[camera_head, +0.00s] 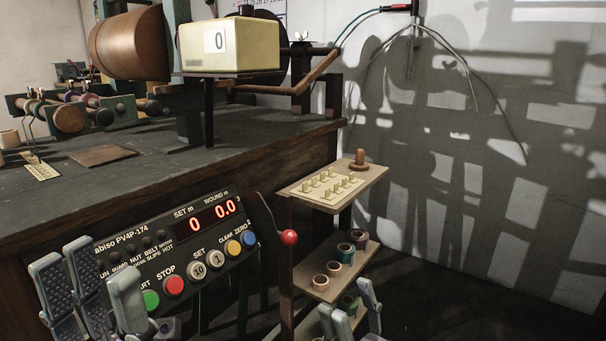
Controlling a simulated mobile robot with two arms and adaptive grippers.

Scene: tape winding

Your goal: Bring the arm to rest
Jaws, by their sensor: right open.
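My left gripper (104,287) is at the lower left, its grey padded fingers spread apart with nothing seen between them. It shows in front of the lower left corner of the black control panel (150,250) and partly covers its labels and the green button. My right gripper (354,308) is at the bottom, right of centre, in front of the lower part of the shelf stand. Its fingertips are apart and nothing shows between them. Both wrists and most of both arms are out of the picture.
A dark workbench (220,165) carries a winding machine with a brown drum (128,43) and a cream counter box (229,46). A red-knobbed lever (289,237) stands beside the panel. The shelf stand (370,177) holds pegs and tape rolls (345,252). Floor right of it looks clear.

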